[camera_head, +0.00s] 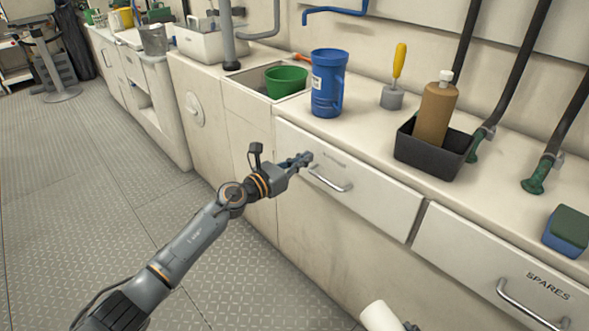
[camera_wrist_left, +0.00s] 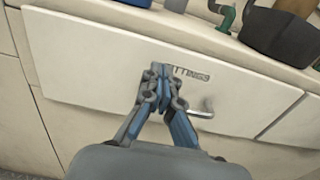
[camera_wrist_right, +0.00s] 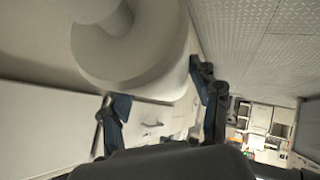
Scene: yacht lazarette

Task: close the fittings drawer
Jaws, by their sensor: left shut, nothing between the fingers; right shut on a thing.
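The fittings drawer (camera_head: 358,190) has a white front with a bar handle (camera_head: 330,180) and sits under the counter. In the left wrist view its front (camera_wrist_left: 90,65) carries a partly hidden label reading "...TTINGS". It looks flush or nearly flush with the cabinet; I cannot tell exactly. My left gripper (camera_head: 304,159) is shut and empty, its tips at the drawer front, left of the handle. In the left wrist view its tips (camera_wrist_left: 160,70) cover part of the label; contact is unclear. My right gripper (camera_wrist_right: 160,88) is shut on a white roll-like object (camera_wrist_right: 135,60), low in front of the cabinets.
The spares drawer (camera_head: 480,255) is to the right, with a handle (camera_head: 530,305). On the counter are a blue jug (camera_head: 328,85), a black bin (camera_head: 430,155) holding a brown bottle (camera_head: 436,115), and a sponge (camera_head: 568,232). Open floor (camera_head: 110,170) lies to the left.

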